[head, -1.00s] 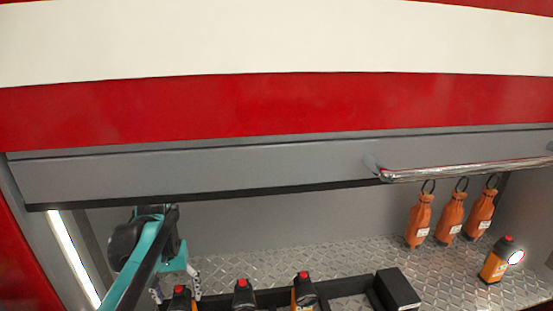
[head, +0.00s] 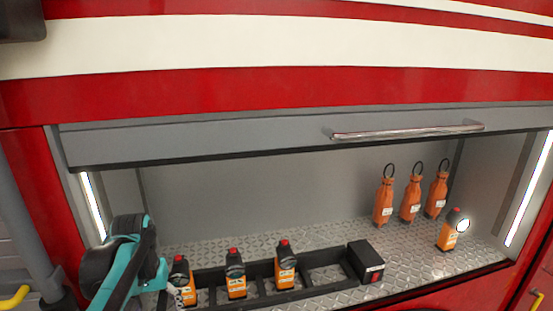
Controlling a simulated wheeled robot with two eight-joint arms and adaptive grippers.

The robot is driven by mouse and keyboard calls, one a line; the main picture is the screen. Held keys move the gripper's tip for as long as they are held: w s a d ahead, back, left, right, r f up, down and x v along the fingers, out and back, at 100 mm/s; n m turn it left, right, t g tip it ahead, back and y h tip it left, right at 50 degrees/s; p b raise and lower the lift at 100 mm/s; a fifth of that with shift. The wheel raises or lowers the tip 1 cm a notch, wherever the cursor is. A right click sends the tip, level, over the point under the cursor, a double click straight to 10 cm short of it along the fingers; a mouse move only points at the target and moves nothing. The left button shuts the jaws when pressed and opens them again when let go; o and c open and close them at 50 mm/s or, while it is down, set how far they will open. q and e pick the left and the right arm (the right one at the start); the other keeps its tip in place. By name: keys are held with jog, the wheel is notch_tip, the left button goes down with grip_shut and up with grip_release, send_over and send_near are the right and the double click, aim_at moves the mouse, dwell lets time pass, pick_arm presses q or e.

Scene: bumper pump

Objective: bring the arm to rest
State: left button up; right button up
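My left arm, black and teal, comes in at the lower left in the head view. Its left gripper (head: 176,297) shows only in part beside the leftmost orange flashlight (head: 184,280); I cannot tell whether its fingers are open or touch it. My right gripper is out of view.
A black box (head: 365,262) sits at the rack's right end. The raised grey shutter (head: 250,137) with its handle (head: 410,131) spans above.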

pick_arm(q)
jog(key=s+d+f+m+t+b, duration=0.1)
jog(key=s+d+f+t+b, duration=0.1)
jog(key=f+b, duration=0.7)
jog(key=s+d+f+t+b, duration=0.2)
jog(key=s+d+f+b, duration=0.2)
jog(key=f+b, duration=0.6)
jog(key=s+d+f+m+t+b, duration=0.1)
jog(key=s+d+f+t+b, duration=0.1)
jog(key=f+b, duration=0.8)
notch_tip(320, 180, down, 7)
jog(key=shift+s+d+m+t, duration=0.3)
jog(key=shift+s+d+t, duration=0.1)
jog(key=shift+s+d, duration=0.55)
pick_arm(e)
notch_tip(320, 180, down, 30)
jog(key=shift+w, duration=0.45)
pick_arm(q)
jog(key=shift+w, duration=0.15)
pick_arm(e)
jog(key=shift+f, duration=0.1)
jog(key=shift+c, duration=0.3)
